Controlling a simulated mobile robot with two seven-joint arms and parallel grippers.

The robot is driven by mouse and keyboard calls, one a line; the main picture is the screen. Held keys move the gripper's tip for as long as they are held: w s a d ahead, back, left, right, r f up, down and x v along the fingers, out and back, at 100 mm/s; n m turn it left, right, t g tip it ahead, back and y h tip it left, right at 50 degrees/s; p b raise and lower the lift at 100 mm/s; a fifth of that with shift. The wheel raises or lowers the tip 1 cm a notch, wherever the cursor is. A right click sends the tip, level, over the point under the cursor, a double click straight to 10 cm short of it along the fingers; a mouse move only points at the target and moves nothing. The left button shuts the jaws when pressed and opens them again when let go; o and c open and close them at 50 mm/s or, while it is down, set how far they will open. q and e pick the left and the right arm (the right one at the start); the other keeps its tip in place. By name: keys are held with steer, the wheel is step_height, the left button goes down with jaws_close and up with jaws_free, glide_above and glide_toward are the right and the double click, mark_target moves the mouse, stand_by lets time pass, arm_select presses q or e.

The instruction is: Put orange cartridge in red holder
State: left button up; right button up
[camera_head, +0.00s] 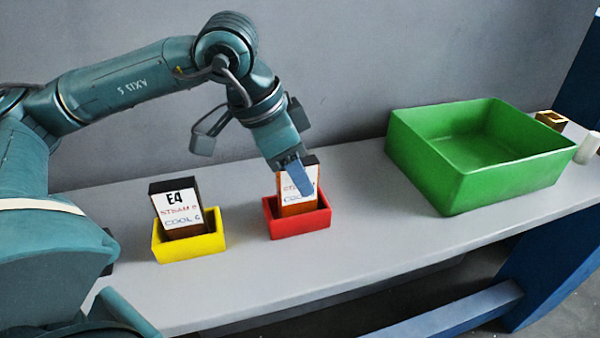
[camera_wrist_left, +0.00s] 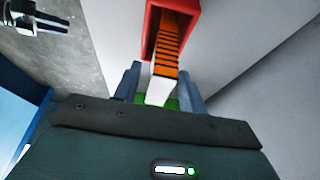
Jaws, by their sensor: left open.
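The orange cartridge (camera_head: 297,209), with a dark top and a white label, stands upright in the red holder (camera_head: 300,226). In the left wrist view its ribbed orange side (camera_wrist_left: 167,48) shows inside the red holder (camera_wrist_left: 151,22). My left gripper (camera_head: 297,172) is at the cartridge's upper part, pointing down. Its fingers (camera_wrist_left: 160,88) are open, one on each side of the cartridge's top end. Whether they touch it I cannot tell. One blue finger hides part of the label in the head view.
A large green bin (camera_head: 465,190) stands to the right on the grey table (camera_head: 370,240). My right gripper (camera_wrist_left: 38,20) seems to show small over the floor.

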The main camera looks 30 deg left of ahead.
arm_select(q)
steer(key=v, duration=1)
steer(key=shift+r+p, duration=0.15)
steer(key=shift+p, duration=0.2)
arm_select(e)
steer(key=shift+w+a, duration=0.25)
steer(key=shift+w, duration=0.05)
